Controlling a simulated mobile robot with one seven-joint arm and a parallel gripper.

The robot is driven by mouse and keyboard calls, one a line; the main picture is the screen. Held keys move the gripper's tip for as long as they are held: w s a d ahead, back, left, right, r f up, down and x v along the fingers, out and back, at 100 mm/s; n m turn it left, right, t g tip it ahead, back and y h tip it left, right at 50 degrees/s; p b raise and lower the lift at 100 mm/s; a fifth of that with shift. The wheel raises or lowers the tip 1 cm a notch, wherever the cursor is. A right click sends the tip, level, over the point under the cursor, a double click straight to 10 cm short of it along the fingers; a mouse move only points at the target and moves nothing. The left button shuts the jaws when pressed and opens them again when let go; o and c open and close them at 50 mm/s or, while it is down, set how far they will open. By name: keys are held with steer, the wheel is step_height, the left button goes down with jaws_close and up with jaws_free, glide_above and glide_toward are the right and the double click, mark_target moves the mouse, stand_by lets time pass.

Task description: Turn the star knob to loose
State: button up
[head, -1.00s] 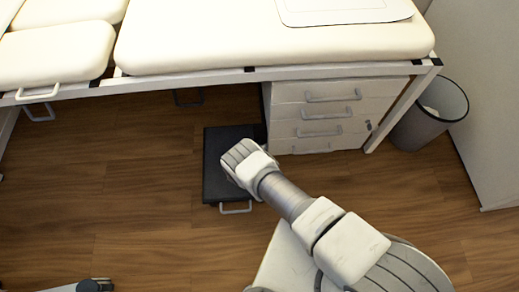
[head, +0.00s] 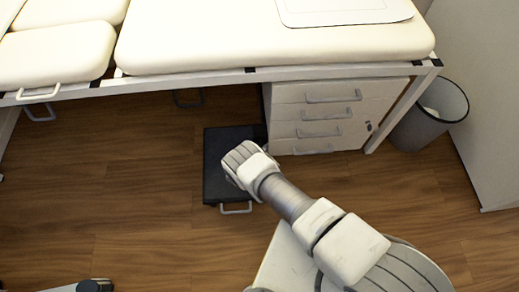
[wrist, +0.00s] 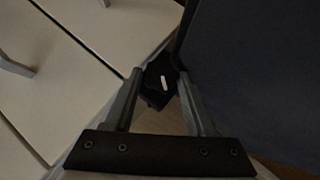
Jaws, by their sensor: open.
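The star knob (wrist: 162,86) shows in the wrist view as a small black piece with a white mark, in the dark gap between pale drawer fronts and a dark panel. My gripper (wrist: 160,74) is open, with one finger on each side of the knob in the picture. I cannot tell whether the fingers touch it or how deep it sits between them. The lower part of the knob's surroundings is dim. In the head view my arm's end hides the knob and the fingers, above a black step-like box.
The black box (head: 214,182) with a front handle stands on the wood floor. A white drawer cabinet (head: 290,95) is to its right, under a cream padded couch (head: 270,38). A grey bin (head: 432,122) is at the right. The floor on the left is mostly clear.

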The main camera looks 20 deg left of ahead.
steer(key=shift+f+y, duration=0.15)
steer(key=shift+y, duration=0.15)
